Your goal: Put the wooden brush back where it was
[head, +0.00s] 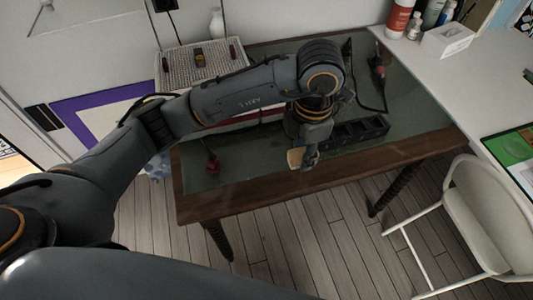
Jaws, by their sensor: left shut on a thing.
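My left gripper (307,160) is above the front part of the wooden table (240,198), near its front edge. It is shut on a small light-brown piece (295,158), which looks like the wooden brush. Most of the brush is hidden by the gripper, and I cannot tell whether it touches the table top. My left arm crosses over the table and hides part of its middle. My right gripper is not in view.
A black slotted tray (355,132) lies right of the gripper. A grid-patterned box (188,66) stands behind. A white chair (478,215) and white desk (440,62) are at right.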

